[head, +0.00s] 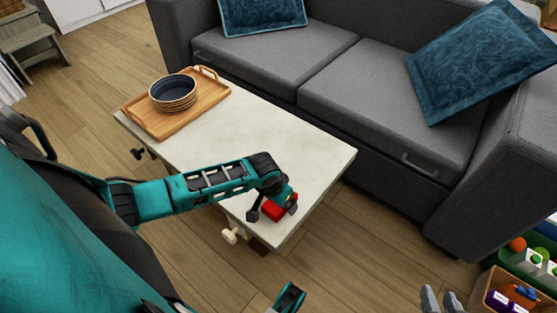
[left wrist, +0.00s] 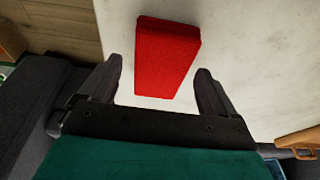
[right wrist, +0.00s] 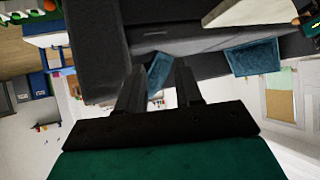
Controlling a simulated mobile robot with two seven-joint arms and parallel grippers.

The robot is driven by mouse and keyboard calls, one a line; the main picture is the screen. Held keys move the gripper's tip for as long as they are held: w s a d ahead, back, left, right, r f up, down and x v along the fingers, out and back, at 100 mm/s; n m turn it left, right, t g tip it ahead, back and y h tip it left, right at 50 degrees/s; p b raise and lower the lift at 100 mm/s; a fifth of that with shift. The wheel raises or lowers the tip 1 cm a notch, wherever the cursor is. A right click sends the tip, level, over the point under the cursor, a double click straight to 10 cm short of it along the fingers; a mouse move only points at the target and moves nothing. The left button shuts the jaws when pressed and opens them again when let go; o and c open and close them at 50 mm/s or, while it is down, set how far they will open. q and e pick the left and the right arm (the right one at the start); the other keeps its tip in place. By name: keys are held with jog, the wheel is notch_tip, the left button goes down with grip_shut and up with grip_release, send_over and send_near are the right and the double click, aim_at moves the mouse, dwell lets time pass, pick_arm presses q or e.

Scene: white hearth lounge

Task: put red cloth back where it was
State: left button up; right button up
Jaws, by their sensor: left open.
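The red cloth (head: 272,212) is a folded block lying on the pale table top (head: 258,130), near its front right corner. In the left wrist view the cloth (left wrist: 167,55) lies ahead of and partly between the fingertips, with gaps on both sides. My left gripper (left wrist: 160,80) is open and empty, over the table. In the head view it partly hides the cloth. My right gripper (head: 441,296) is at the bottom right of the head view, away from the table. In the right wrist view its fingers (right wrist: 159,72) stand apart with nothing between them.
A wooden tray (head: 213,93) with stacked bowls (head: 173,92) stands on the table's far left end. A grey sofa (head: 380,105) with blue cushions (head: 480,60) stands behind the table. A box of toys (head: 512,293) is at the bottom right. The table's middle is clear.

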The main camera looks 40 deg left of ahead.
aim_at(272, 209)
pick_arm(q)
jog(key=p+v, duration=0.5)
jog(key=v, duration=0.5)
jog(key=s+d+r+m+t+h, duration=0.1)
jog(key=s+d+r+t, duration=0.2)
jog(key=d+r+t, duration=0.1)
jog(key=s+d+r+m+t+h, duration=0.1)
jog(key=s+d+r+t, duration=0.2)
jog(key=d, duration=0.4)
jog(key=shift+s+d+r+t+h, duration=0.3)
jog(key=shift+r+t+h, duration=0.1)
jog(key=shift+r, duration=0.35)
pick_arm(e)
jog(key=r, duration=0.4)
jog(key=shift+s+d+r, duration=0.1)
jog(key=shift+s+d, duration=0.1)
jog(key=shift+d, duration=0.15)
jog(key=shift+r, duration=0.1)
